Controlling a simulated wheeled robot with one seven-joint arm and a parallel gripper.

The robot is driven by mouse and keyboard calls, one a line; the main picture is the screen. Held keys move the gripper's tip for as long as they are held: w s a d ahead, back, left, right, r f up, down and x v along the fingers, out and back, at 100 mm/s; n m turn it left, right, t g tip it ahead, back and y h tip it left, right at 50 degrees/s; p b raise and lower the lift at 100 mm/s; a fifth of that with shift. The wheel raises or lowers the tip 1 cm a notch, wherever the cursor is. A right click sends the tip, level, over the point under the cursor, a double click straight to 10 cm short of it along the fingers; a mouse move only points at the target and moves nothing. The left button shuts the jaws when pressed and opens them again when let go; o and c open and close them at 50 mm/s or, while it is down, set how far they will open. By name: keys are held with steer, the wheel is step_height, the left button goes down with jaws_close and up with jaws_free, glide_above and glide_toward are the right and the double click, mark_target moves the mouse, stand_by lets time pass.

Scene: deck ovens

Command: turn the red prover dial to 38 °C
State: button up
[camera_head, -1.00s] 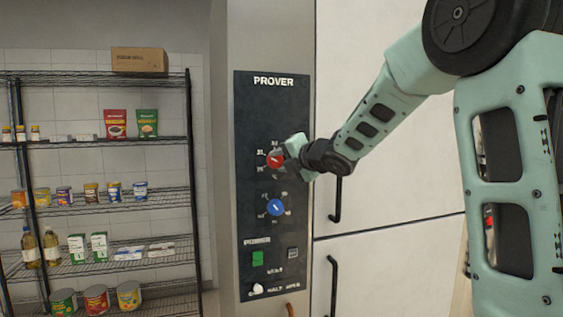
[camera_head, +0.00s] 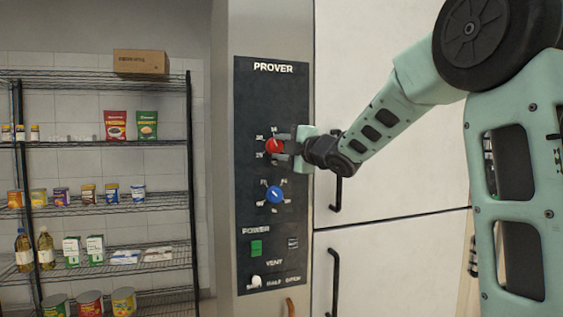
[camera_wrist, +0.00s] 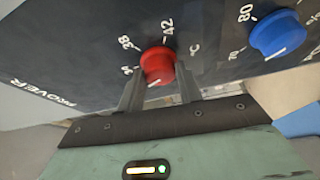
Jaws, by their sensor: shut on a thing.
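The red prover dial (camera_head: 274,147) is the upper knob on the dark PROVER panel (camera_head: 262,110). My gripper (camera_head: 285,147) reaches it from the right, with one finger above and one below. In the wrist view the red dial (camera_wrist: 157,64) sits between the two fingers of my gripper (camera_wrist: 161,82), which is shut on it. The marks 34, 38 and 42 show around the dial there. A short pale line shows on the dial's near side, but I cannot tell which mark it matches.
A blue dial (camera_head: 274,194) sits just below the red one. A green power switch (camera_head: 256,248) and a white knob (camera_head: 256,282) are lower on the panel. Black door handles (camera_head: 336,195) stand to the right. A stocked wire shelf (camera_head: 100,205) is at left.

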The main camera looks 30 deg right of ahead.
steer(key=m+t+b, duration=0.1)
steer(key=m+b, duration=0.1)
steer(key=b, duration=0.1)
steer(key=f+m+t+b, duration=0.1)
steer(key=m+b, duration=0.1)
steer(key=b, duration=0.1)
steer(key=shift+f+m+h, duration=0.15)
steer(key=shift+m+h, duration=0.15)
steer(key=shift+m, duration=0.1)
steer(key=m+h+b, duration=0.1)
steer(key=m+b, duration=0.2)
steer(key=b, duration=0.1)
steer(key=m+t+h+b, duration=0.1)
steer(key=m+b, duration=0.2)
steer(key=b, duration=0.1)
steer(key=shift+a+f+m+t+h, duration=0.15)
steer(key=shift+m+t+h, duration=0.15)
steer(key=shift+m, duration=0.1)
steer(key=m+h+b, duration=0.1)
steer(key=m+b, duration=0.2)
steer(key=shift+w+a+m+h, duration=0.1)
steer(key=shift+m+h, duration=0.3)
steer(key=shift+w+a+r+m+h+b, duration=0.15)
steer(key=shift+m+h+b, duration=0.6)
steer(key=shift+m, duration=0.65)
steer(key=shift+s+r+m+h+b, duration=0.1)
steer(key=shift+m+h+b, duration=0.6)
steer(key=shift+m, duration=0.7)
steer(key=o, duration=1)
steer(key=shift+r, duration=0.1)
